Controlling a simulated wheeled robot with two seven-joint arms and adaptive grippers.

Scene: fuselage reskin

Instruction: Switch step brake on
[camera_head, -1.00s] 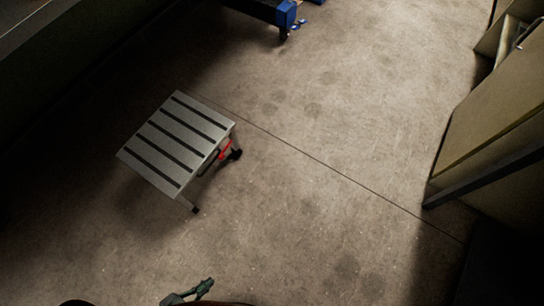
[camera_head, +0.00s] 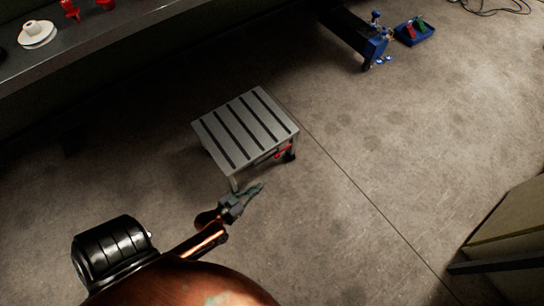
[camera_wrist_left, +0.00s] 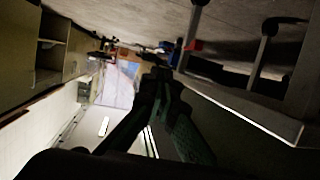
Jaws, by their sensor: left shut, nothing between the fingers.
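A grey step (camera_head: 247,128) with dark grip strips stands on the concrete floor in the middle of the head view. A small red part (camera_head: 284,152), which looks like the brake lever, sits under its right edge near a black foot or wheel. My left gripper (camera_head: 257,189) is shut and empty, just in front of the step's near leg in the head view. In the left wrist view my left gripper (camera_wrist_left: 160,80) points forward, with the step's legs (camera_wrist_left: 262,58) at the upper right and a red part (camera_wrist_left: 196,45) beyond. My right gripper is out of view.
A workbench (camera_head: 85,50) with red items and a white spool runs along the upper left. A blue-ended stand (camera_head: 373,48) and a blue tray (camera_head: 414,36) are at the top right. A cabinet (camera_head: 510,225) is at the right. Floor right of the step is clear.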

